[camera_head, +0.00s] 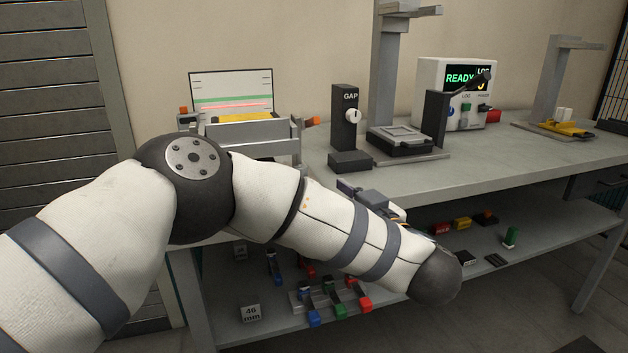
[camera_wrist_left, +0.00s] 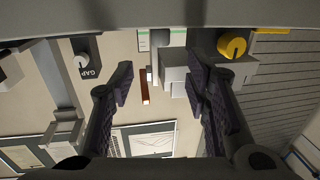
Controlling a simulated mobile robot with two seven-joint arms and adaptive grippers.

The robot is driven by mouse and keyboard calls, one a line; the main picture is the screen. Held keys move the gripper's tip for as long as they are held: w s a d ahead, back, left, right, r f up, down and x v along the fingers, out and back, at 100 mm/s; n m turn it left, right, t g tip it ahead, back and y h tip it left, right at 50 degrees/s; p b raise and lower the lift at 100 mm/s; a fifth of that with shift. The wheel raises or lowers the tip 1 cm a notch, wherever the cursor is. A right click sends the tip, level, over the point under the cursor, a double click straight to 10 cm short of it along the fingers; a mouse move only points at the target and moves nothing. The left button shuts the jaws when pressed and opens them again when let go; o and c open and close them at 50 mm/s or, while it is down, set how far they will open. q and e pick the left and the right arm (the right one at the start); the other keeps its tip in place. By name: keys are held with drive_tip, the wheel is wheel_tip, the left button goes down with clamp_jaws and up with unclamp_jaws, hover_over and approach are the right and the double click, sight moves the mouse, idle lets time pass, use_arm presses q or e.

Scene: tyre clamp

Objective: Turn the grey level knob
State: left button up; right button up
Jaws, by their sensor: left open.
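No knob marked as a level knob can be made out. A dark post labelled GAP (camera_head: 345,100) carries a pale round knob (camera_head: 353,116); this post also shows at the left of the left wrist view (camera_wrist_left: 88,68). A grey device with a graph screen (camera_head: 231,92) stands at the bench's left end. Grey blocks and a yellow round part (camera_wrist_left: 232,45) are at the upper right of the wrist view. My left gripper (camera_wrist_left: 160,84) is open, with nothing held between its fingers. In the head view my forearm hides most of it. My right gripper is not in view.
A white box reading READY (camera_head: 455,90) stands at the back of the grey bench (camera_head: 500,155). A tall grey stand (camera_head: 383,70) rises behind the GAP post. Small coloured parts and a 46 mm block (camera_head: 250,313) lie on the lower shelf. The bench's front right is clear.

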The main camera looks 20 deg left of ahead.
use_arm(q)
drive_tip(key=x, duration=0.9)
drive_tip(key=shift+w+a+b, duration=0.25)
drive_tip(key=shift+a+b, duration=0.05)
drive_tip(key=shift+a, duration=0.05)
drive_tip(key=shift+c, duration=0.3)
clamp_jaws()
